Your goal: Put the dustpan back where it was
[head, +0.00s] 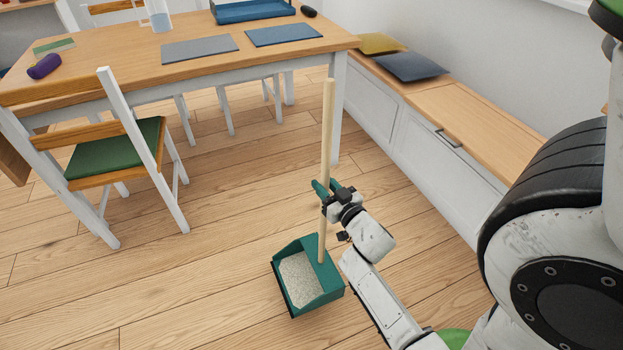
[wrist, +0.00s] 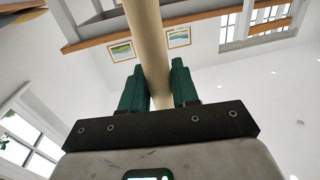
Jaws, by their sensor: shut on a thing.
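The dustpan (head: 325,281) is a green scoop with a long upright wooden handle. Its pan holds a pale grey, grainy layer, and it is on or just above the wooden floor; I cannot tell which. My gripper (head: 326,190) is shut on the handle about midway up. In the wrist view the handle (wrist: 147,40) passes between the two green fingers of my gripper (wrist: 160,88). The pan is out of sight in the wrist view.
A wooden table (head: 130,68) with white legs stands behind the handle. A chair with a green seat (head: 118,150) is at the left. A white bench (head: 425,140) with a wooden top and cushions runs along the right wall. The floor left of the pan is clear.

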